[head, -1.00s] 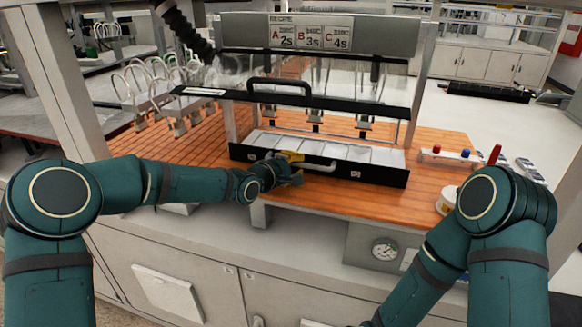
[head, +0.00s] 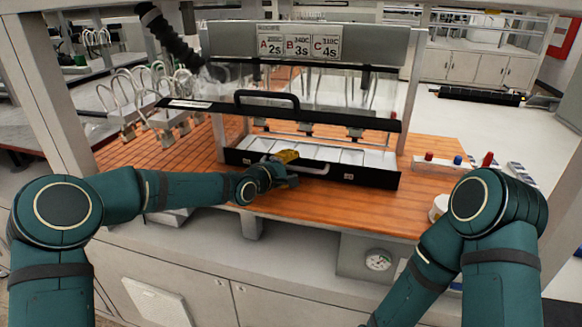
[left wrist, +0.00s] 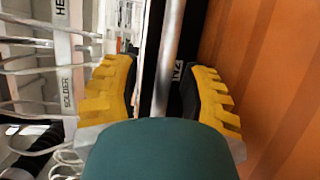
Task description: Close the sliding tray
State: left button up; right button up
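The sliding tray (head: 365,179) has a black front panel, a pale sectioned inside and a grey bar handle (head: 316,171). It sticks out towards me from under the station's hood, with its pale inside showing. My left gripper (head: 286,167) is at the left part of the handle. In the left wrist view its yellow fingers (left wrist: 160,88) stand wide apart, one on each side of the grey handle bar (left wrist: 167,60), with gaps showing. Whether the palm touches the bar is hidden. My right gripper is outside both views.
The hood has a clear shield with a black handle (head: 267,95) above the tray. Wire holders (head: 165,120) stand at the left. Red and blue buttons (head: 457,160) and a white jar (head: 438,206) are at the right. The orange bench top (head: 330,208) is clear before the tray.

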pick_arm(q)
jog(key=shift+a, duration=0.1)
jog(key=v, duration=1.1)
jog(key=shift+s+a+r, duration=0.1)
jog(key=shift+s+a, duration=0.1)
jog(key=shift+s, duration=0.15)
